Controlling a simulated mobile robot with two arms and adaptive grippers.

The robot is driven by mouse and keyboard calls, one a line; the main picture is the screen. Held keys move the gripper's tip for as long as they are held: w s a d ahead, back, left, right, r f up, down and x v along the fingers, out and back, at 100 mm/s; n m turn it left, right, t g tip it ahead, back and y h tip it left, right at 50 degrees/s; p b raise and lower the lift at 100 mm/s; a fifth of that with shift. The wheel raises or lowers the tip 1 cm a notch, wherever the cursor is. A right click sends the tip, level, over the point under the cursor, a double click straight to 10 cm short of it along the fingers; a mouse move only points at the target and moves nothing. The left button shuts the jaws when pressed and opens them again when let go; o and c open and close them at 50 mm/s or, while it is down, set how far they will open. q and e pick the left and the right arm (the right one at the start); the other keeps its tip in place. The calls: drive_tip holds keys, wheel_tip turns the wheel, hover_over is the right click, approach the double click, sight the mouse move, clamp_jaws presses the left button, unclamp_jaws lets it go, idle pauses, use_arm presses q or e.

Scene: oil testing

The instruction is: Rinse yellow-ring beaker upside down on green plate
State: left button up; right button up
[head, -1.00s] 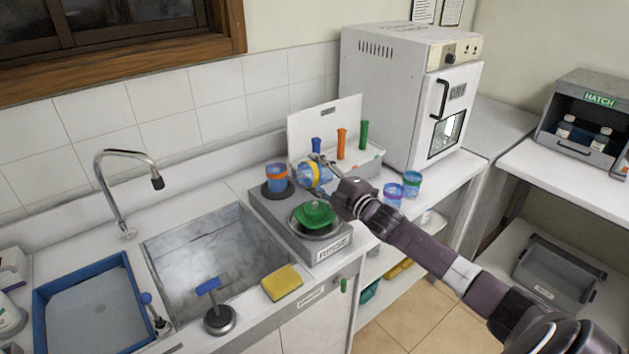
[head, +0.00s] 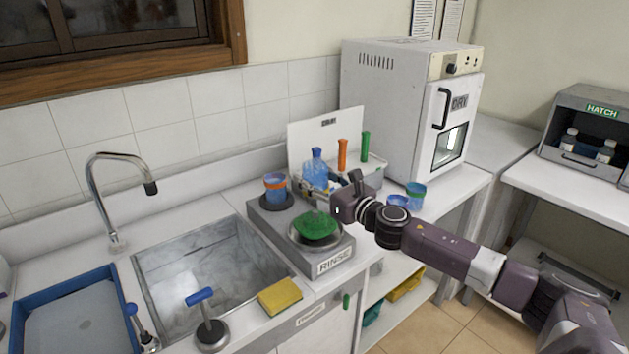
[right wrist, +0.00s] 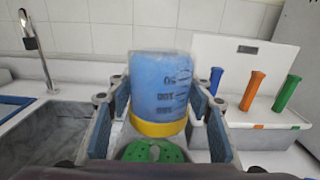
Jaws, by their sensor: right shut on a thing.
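The yellow-ring beaker (head: 315,174) is clear blue and shows over the rinse station in the head view. In the right wrist view the beaker (right wrist: 160,85) is upside down, with its yellow ring at the bottom and its markings inverted. My right gripper (right wrist: 158,108) is shut on it, one finger on each side; in the head view the gripper (head: 328,188) is partly hidden by its own wrist. The green plate (head: 316,227) sits on the rinse station (head: 335,262), below the beaker. The plate (right wrist: 150,151) also shows under the beaker in the wrist view. My left gripper is not in view.
An orange-ringed beaker (head: 275,187) stands at the station's back left. A white rack (head: 372,178) with coloured tubes stands behind. Two beakers (head: 415,194) stand to the right. The sink (head: 200,265), a yellow sponge (head: 280,296) and a faucet (head: 120,190) lie left.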

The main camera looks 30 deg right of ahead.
sight(314, 198)
drive_tip(key=shift+f+b, duration=2.25)
drive_tip(key=shift+f, duration=0.85)
drive_tip(key=o, duration=0.5)
drive_tip(key=c, duration=0.4)
drive_tip(key=shift+c, duration=0.2)
